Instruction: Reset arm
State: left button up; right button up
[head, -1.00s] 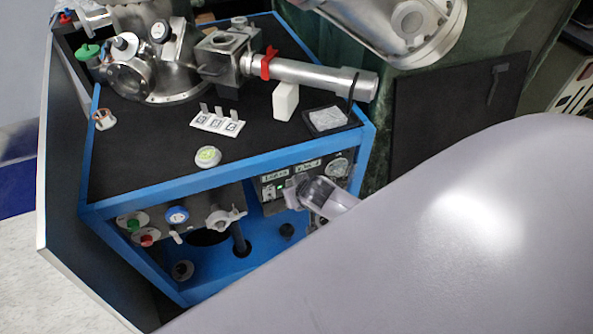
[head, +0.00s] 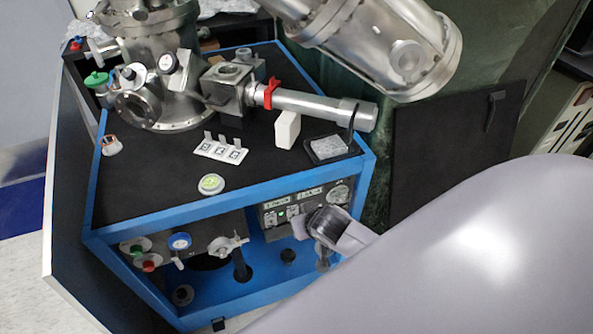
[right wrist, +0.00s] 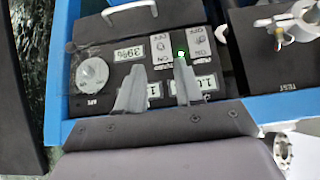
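My right arm covers the lower right of the head view. Its gripper (head: 300,228) is in front of the lower edge of the small control panel (head: 285,212) on the blue-framed bench. In the right wrist view the panel (right wrist: 160,25) appears upside down, with a round dial (right wrist: 92,75), switches (right wrist: 194,42) and a lit green light (right wrist: 182,53). The two grey fingers of my right gripper (right wrist: 159,68) stand apart in front of it, with nothing between them. I cannot tell whether they touch the panel. My left gripper is in neither view.
The bench's black top (head: 140,190) carries a steel vacuum chamber (head: 165,105), a tube with a red clamp (head: 268,92), a white block (head: 287,129) and a white label stand (head: 221,151). Valves and knobs (head: 180,242) sit left of the panel.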

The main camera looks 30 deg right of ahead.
jog(key=s+a+n+t+y, duration=0.1)
jog(key=s+a+n+y, duration=0.1)
jog(key=s+a, duration=0.2)
jog(key=s+a+n+t+y, duration=0.2)
jog(key=s+a+n, duration=0.1)
jog(key=s, duration=0.7)
jog(key=shift+a+p, duration=0.4)
jog(key=shift+a, duration=0.35)
